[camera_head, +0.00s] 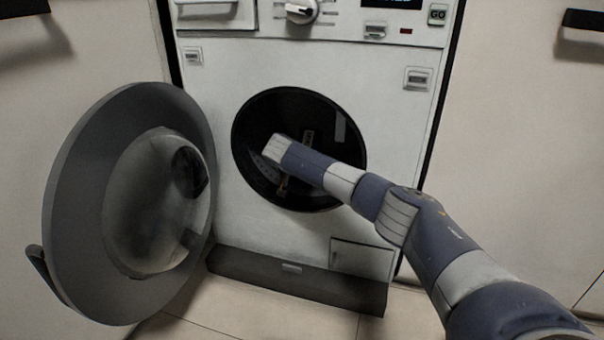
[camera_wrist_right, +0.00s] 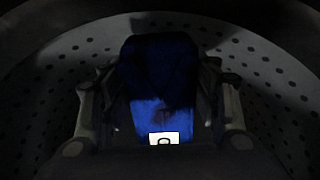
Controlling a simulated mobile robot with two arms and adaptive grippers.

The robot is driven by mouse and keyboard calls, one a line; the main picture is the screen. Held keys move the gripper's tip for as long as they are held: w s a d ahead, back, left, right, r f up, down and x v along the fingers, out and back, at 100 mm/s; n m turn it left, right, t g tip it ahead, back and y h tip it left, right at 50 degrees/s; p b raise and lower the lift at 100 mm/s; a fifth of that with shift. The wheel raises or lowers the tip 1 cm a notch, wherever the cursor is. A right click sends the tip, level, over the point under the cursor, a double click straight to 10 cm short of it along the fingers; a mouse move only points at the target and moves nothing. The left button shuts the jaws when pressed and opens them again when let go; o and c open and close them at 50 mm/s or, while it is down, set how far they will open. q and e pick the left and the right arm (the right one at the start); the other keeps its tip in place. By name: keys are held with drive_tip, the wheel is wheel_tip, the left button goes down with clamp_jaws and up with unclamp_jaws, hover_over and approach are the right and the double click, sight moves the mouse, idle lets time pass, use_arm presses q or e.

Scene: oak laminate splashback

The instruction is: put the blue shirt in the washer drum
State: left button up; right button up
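The washer drum (camera_head: 340,165) is open, and my right arm reaches in through its round mouth. My right gripper (camera_head: 294,162) is inside the drum, mostly in shadow. In the right wrist view, the blue shirt (camera_wrist_right: 160,75) is a dark bundle between the fingers of my right gripper (camera_wrist_right: 160,85), with a brightly lit blue part close to the palm. The fingers lie along both sides of the shirt and appear shut on it. The perforated drum wall (camera_wrist_right: 270,75) surrounds them. The shirt is hidden in the head view. My left gripper is not in view.
The round washer door (camera_head: 75,200) stands wide open at the left, its glass bulge facing the room. Cabinet fronts stand on both sides. Tiled floor shows below.

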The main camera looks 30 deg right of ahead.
drive_tip(key=o, duration=0.5)
drive_tip(key=shift+c, duration=0.2)
drive_tip(key=v, duration=1.2)
